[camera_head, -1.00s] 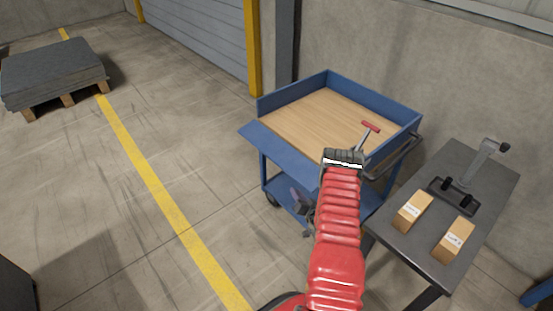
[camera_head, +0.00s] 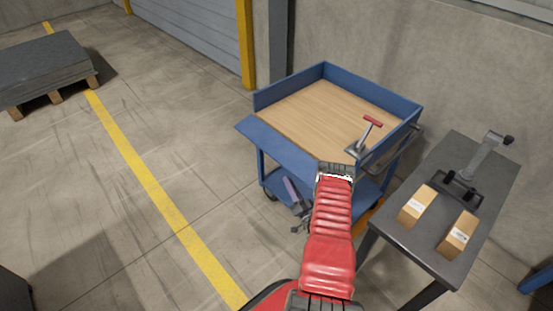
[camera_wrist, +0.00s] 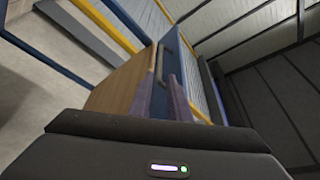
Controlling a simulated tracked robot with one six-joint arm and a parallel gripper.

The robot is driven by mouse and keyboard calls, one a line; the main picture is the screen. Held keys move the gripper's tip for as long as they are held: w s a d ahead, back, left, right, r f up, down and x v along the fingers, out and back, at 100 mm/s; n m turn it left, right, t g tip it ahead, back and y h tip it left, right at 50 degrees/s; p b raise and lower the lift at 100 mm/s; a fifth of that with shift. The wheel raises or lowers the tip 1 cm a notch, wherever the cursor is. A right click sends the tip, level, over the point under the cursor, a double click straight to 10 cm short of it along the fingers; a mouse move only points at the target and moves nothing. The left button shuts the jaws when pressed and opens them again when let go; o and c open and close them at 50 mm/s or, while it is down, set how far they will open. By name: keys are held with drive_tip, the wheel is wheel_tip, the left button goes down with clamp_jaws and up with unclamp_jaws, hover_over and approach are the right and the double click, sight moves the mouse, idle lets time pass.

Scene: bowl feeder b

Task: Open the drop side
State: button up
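A blue cart (camera_head: 375,92) with a wooden deck has raised walls at the back. Its drop side (camera_head: 275,147), the blue panel along the front left edge, is tilted outward and down from the deck. My red arm covers the panel's right end. My gripper (camera_head: 294,196) is low beside the cart, below the panel, partly hidden by my arm; I cannot tell whether it touches anything. In the wrist view, the purple fingers of my gripper (camera_wrist: 160,92) stand apart, with blue cart structure showing between or behind them.
A red T-handle (camera_head: 372,121) on a grey base stands at the deck's right corner. A dark side table (camera_head: 410,240) at right holds two boxes (camera_head: 417,205) and a grey clamp-like device (camera_head: 478,160). A loaded pallet (camera_head: 45,72) is far left.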

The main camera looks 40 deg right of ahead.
sight(277, 158)
drive_tip(key=x, duration=1.3)
drive_tip(key=shift+w+d+r, duration=0.1)
drive_tip(key=shift+w, duration=0.15)
drive_tip(key=shift+c, duration=0.4)
clamp_jaws()
drive_tip(key=shift+s+d, duration=0.1)
